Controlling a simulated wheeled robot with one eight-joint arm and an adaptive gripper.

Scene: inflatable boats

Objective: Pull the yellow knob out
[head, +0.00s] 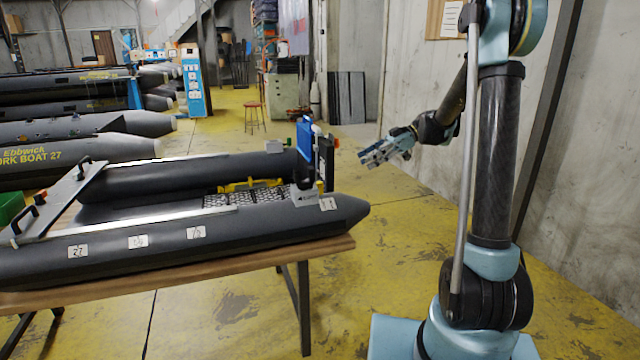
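A small yellow piece (319,186), which may be the yellow knob, shows at the right end of the grey inflatable boat (130,262), beside a light grey box (303,195). It is too small to make out its shape or how far it sticks out. My gripper (366,157) is in the air to the right of the boat's end, pointing left. It is apart from the boat and touches nothing that I can see. Its fingers are small here, and I cannot tell whether they are apart.
The boat lies on a wooden table (190,263). A blue upright panel (305,138) and a dark board (326,160) stand at its right end. A yellow item (250,183) lies inside the boat. The yellow floor (400,225) between the table and my base is clear.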

